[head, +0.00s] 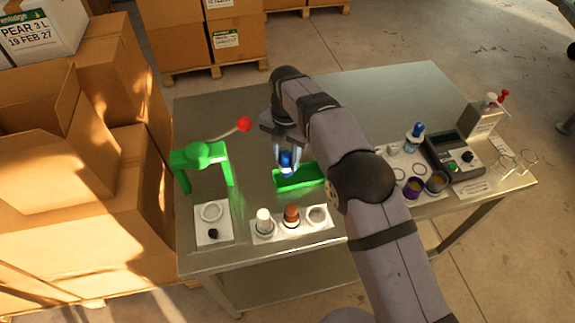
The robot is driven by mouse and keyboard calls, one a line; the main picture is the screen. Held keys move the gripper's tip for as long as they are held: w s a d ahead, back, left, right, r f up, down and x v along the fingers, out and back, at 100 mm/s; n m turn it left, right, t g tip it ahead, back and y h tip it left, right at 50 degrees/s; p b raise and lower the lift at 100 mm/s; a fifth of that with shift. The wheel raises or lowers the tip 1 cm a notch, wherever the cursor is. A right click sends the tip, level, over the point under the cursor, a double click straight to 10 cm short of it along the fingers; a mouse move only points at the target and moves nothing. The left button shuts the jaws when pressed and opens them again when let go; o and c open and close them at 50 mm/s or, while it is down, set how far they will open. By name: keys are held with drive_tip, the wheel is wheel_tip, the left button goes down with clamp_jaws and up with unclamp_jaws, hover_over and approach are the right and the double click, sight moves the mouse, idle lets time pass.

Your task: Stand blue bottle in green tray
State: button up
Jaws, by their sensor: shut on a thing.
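A blue bottle (286,161) is between the fingers of my gripper (287,150), near the middle of the table. My gripper is shut on the bottle, which looks roughly upright. The green tray (312,178) lies on the table just below and to the right of the bottle. The bottle overlaps the tray's left part in the picture; I cannot tell whether it touches the tray. The tray's right end is close to my arm.
A green press (202,156) with a red-knobbed lever stands left. In front are a white-capped bottle (263,220), a brown-capped bottle (291,214) and an empty ring (317,214). Another blue-capped bottle (415,135) and a grey device (454,156) stand right. The back table is clear.

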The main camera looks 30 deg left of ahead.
sight(287, 168)
drive_tip(key=shift+f+p, duration=0.7)
drive_tip(key=shift+f, duration=1.4)
drive_tip(key=shift+f, duration=0.15)
drive_tip(key=o, duration=1.1)
wheel_tip(287, 168, up, 12)
drive_tip(key=shift+r+b, duration=0.15)
drive_tip(key=shift+b, duration=0.95)
drive_tip(key=shift+w+d, duration=0.1)
